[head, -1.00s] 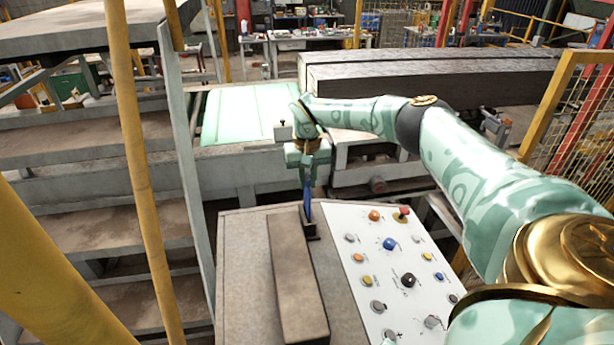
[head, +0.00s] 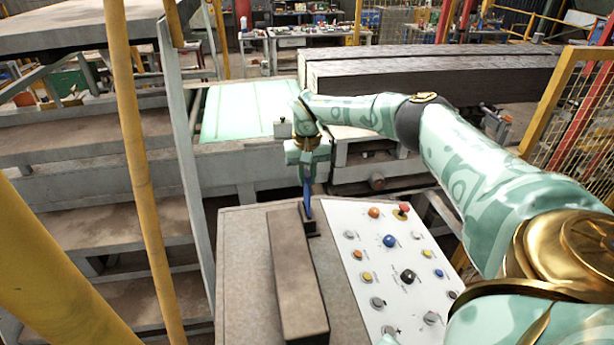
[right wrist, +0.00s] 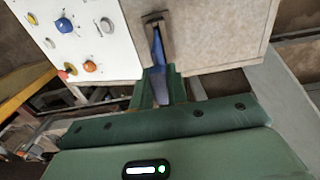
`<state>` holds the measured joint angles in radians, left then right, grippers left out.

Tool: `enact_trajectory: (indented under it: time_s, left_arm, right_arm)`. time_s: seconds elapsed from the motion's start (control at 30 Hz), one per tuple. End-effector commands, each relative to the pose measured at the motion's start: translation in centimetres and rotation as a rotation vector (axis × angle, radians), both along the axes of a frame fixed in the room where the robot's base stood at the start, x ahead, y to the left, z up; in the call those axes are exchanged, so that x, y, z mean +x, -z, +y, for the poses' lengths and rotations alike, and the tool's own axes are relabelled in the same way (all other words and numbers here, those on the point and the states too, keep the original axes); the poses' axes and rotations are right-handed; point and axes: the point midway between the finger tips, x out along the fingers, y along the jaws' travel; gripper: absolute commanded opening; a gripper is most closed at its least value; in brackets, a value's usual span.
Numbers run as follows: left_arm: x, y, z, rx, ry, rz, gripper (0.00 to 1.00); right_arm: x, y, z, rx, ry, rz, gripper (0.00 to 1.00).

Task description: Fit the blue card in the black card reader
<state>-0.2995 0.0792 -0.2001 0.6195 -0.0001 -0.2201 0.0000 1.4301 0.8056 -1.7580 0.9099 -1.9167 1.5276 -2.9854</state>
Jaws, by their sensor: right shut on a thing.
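The blue card (head: 307,200) stands upright in the head view with its lower end at the black card reader (head: 311,228). The reader is a small dark block on the console, against the far end of a brown bar. My right gripper (head: 307,180) is shut on the upper part of the card, above the reader. In the right wrist view the blue card (right wrist: 159,52) runs from my right gripper (right wrist: 157,85) to the slot of the card reader (right wrist: 154,22). How deep the card sits in the slot is hard to tell. My left gripper is not in view.
The long brown bar (head: 295,275) lies on the console (head: 240,260). A white button panel (head: 375,260) with several knobs is right of the reader. Yellow posts (head: 140,170) stand at the left. A yellow-framed mesh fence (head: 570,115) is at the right.

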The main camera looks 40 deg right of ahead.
Motion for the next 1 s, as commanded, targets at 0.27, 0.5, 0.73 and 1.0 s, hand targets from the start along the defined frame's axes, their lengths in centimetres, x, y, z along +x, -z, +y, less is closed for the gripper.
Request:
enact_trajectory:
  time_s: [0.27,0.5,0.73,1.0]
  left_arm:
    - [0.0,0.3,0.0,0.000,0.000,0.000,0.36]
    - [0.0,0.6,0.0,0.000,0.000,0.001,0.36]
    - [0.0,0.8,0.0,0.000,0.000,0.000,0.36]
    - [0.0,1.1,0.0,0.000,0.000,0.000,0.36]
  right_arm:
    - [0.0,0.5,0.0,0.000,0.000,0.000,0.00]
    - [0.0,0.9,0.0,0.000,0.000,0.000,0.00]
    - [0.0,1.4,0.0,0.000,0.000,0.000,0.00]
    - [0.0,1.9,0.0,0.000,0.000,0.000,0.00]
